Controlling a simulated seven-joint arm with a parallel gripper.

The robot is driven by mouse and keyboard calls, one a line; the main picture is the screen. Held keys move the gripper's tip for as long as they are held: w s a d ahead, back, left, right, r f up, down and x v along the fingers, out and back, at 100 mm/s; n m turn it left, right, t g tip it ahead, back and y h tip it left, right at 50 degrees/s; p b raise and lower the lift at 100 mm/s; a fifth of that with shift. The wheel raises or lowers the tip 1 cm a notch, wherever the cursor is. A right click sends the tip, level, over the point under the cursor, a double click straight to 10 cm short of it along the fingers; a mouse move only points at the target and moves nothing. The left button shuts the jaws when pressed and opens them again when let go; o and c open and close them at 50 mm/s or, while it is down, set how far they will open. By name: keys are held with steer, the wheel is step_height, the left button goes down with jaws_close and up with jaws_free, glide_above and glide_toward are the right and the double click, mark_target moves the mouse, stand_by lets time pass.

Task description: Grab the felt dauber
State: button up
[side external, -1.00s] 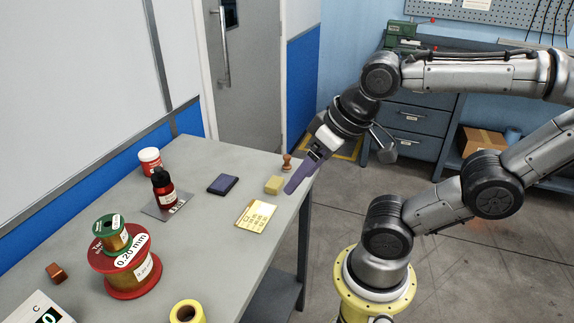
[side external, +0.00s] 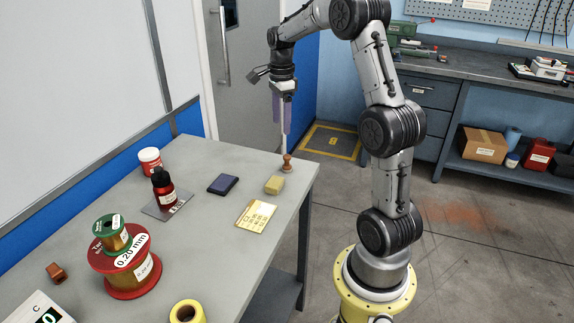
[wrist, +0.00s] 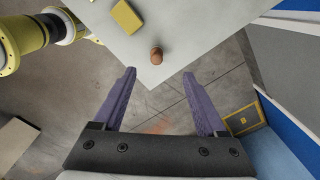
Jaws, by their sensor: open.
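The felt dauber, as I take it, is the small brown knobbed piece (side external: 287,164) standing upright near the far right corner of the table; its felt is not clearly visible. In the wrist view its round brown top (wrist: 156,55) shows near the table corner, just beyond the fingertips and roughly centred between them. My gripper (side external: 282,132) points down above and slightly left of it in the side view, apart from it. Its two purple fingers (wrist: 159,73) are spread wide with nothing between them.
A yellow block (side external: 274,185) sits close to the dauber, with a pale gold plate (side external: 255,215) and dark blue pad (side external: 223,184) nearby. A red bottle (side external: 164,189), red-white jar (side external: 150,160), wire spools (side external: 126,272) and yellow roll (side external: 187,311) stand farther off. The table edge is close.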

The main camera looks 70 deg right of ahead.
mark_target(287, 156)
steer(key=f, duration=1)
steer(key=s+d+f, duration=0.1)
steer(key=f, duration=0.3)
steer(key=shift+s+f, duration=0.1)
steer(key=shift+f, duration=0.3)
jaws_close()
